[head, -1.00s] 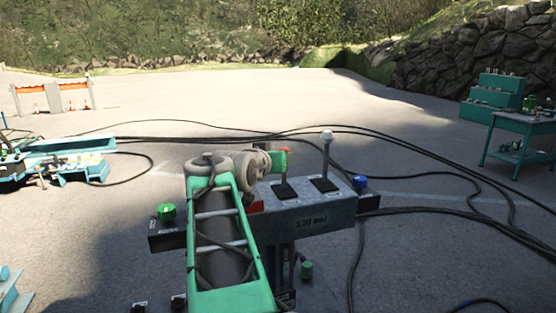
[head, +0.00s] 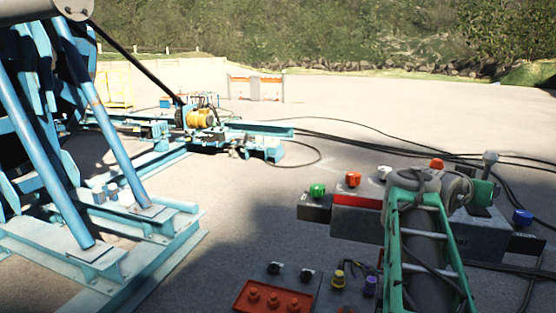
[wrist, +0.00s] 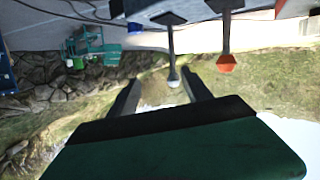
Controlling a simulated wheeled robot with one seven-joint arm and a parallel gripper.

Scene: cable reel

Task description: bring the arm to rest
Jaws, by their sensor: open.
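My arm (head: 425,255) reaches out over a grey control console (head: 480,238) at the lower right of the head view. Its end hides part of the console, and the fingers are not clear there. In the wrist view my gripper (wrist: 163,92) is open with nothing between its pads that I can tell is held. That view is upside down. A lever with a pale knob (wrist: 173,82) shows between the fingers, its distance unclear. A lever with an orange-red knob (wrist: 227,63) stands to the right of the fingers.
The console carries a green button (head: 317,190), an orange knob (head: 353,179) and a blue button (head: 523,216). A red box (head: 270,300) with red knobs sits low in front. A blue steel frame (head: 75,140) fills the left. Black cables cross the open ground behind.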

